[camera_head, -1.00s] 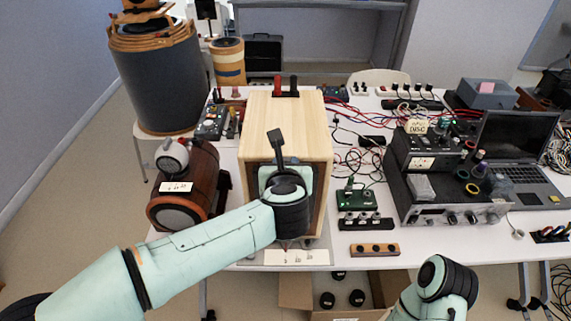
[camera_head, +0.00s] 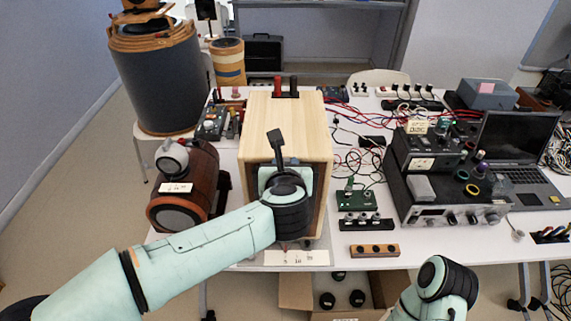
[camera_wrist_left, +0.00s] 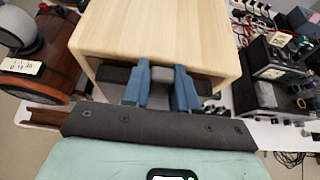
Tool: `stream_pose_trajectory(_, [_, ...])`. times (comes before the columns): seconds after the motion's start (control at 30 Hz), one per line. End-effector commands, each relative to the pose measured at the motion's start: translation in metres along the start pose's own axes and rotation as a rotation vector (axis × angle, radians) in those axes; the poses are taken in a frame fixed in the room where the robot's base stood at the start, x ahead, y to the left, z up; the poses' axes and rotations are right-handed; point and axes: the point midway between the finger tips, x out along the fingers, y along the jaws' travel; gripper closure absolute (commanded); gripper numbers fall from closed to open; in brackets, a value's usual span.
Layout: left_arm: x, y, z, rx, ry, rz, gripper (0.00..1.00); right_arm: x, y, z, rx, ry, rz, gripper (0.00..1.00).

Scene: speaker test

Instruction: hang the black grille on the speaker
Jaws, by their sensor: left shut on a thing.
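The speaker (camera_head: 285,125) is a pale wooden box standing upright on the white table, its front towards me. My left gripper (camera_head: 284,182) is at the upper front of the speaker, and my own wrist hides its fingers in the head view. In the left wrist view, the blue fingers of my left gripper (camera_wrist_left: 160,80) are shut on the black grille (camera_wrist_left: 113,75). A dark strip of the grille shows on both sides of the fingers, close under the speaker's front top edge. I cannot tell whether it touches the speaker. My right gripper is not in view.
A green circuit board (camera_head: 357,200) and a strip of knobs (camera_head: 366,224) lie to the right, with an amplifier (camera_head: 450,205) beyond. An open cardboard box (camera_head: 295,290) is below the table edge.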

Motion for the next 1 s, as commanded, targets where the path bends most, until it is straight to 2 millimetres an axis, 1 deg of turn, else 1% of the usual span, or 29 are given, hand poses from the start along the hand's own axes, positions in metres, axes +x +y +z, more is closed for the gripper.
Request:
stream_pose_trajectory(0.5, [-0.014,0.0,-0.007,0.0,-0.001,-0.001,1.0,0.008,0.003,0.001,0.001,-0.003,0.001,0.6])
stream_pose_trajectory(1.0, [-0.015,0.0,-0.007,0.001,-0.001,0.0,1.0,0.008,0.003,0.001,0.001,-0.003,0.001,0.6])
